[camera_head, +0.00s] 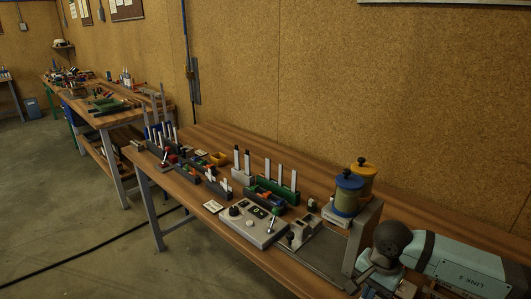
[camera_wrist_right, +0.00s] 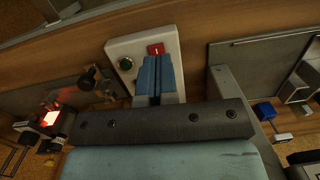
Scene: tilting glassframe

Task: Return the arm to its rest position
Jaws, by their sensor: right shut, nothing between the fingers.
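My right gripper (camera_wrist_right: 158,62) shows in the right wrist view with its two blue fingers pressed together and nothing between them. The fingers overlap a white control box (camera_wrist_right: 118,48) with a green round button (camera_wrist_right: 126,64) and a red switch (camera_wrist_right: 156,49). I cannot tell whether the fingertips touch the box. In the head view my right arm (camera_head: 465,259), pale teal with a dark round joint, reaches in from the lower right over the near end of the bench. Its fingers are not clear there. My left gripper is in neither view.
A wooden bench (camera_head: 225,150) runs along the cork wall, with a grey control panel (camera_head: 243,232), a blue canister (camera_head: 347,193) and a yellow canister (camera_head: 364,173) near the arm. The wrist view shows a glowing part (camera_wrist_right: 51,118) at left. Open floor lies left of the bench.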

